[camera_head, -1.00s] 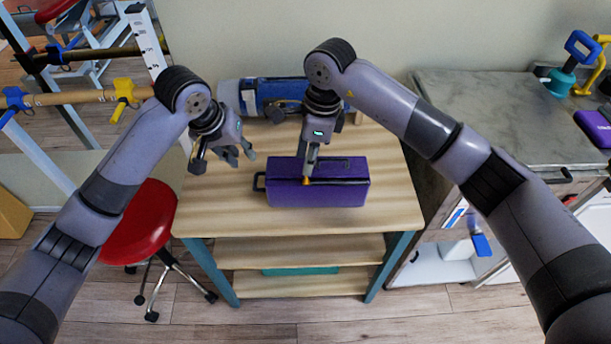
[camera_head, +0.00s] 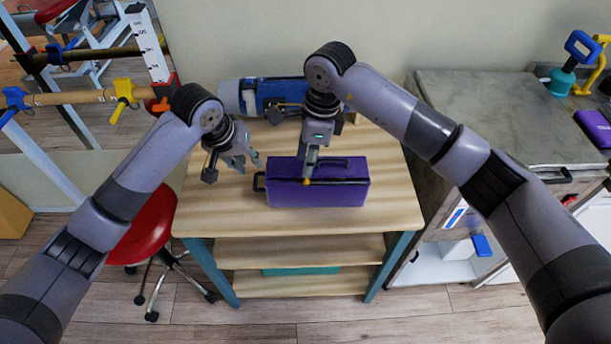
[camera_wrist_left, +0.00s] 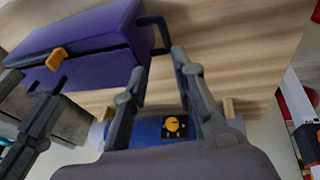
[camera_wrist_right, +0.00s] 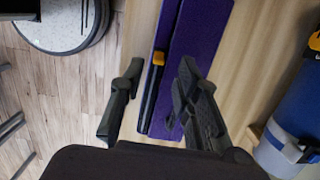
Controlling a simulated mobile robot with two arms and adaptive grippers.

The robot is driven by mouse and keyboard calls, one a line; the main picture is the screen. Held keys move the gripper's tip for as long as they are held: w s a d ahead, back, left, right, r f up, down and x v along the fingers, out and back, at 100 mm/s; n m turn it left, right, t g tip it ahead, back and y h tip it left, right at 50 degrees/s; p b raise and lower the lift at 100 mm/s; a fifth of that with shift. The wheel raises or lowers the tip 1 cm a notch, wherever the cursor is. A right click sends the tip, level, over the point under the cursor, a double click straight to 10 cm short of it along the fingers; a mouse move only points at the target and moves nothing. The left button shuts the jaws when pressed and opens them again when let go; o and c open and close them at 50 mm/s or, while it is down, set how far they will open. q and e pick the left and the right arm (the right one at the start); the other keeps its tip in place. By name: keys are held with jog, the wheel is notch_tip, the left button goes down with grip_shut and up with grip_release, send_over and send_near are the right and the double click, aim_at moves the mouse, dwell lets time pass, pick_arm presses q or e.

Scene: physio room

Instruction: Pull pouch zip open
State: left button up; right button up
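The purple pouch (camera_head: 335,192) lies on the wooden table, with a dark zip strip along its top. Its yellow zip pull (camera_head: 306,182) is near the middle of the strip; it also shows in the left wrist view (camera_wrist_left: 57,58). A dark loop (camera_wrist_left: 155,32) stands out from the pouch's left end. My right gripper (camera_wrist_right: 155,88) is open and empty, pointing down above the zip, with the pull just beyond its fingertips. My left gripper (camera_wrist_left: 160,65) is open, left of the pouch, its fingers facing the loop and apart from it.
A blue roll-shaped object (camera_head: 280,92) lies behind the pouch along the wall. The table top (camera_head: 220,205) is clear left of the pouch. A red stool (camera_head: 145,228) stands at the table's left. A grey-topped cabinet (camera_head: 490,120) stands to the right.

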aim_at(308, 181)
jog(key=shift+f, duration=2.2)
jog(key=shift+c, duration=0.4)
grip_shut()
pick_arm(q)
jog(key=shift+f, duration=3.75)
jog(key=shift+c, duration=0.4)
grip_shut()
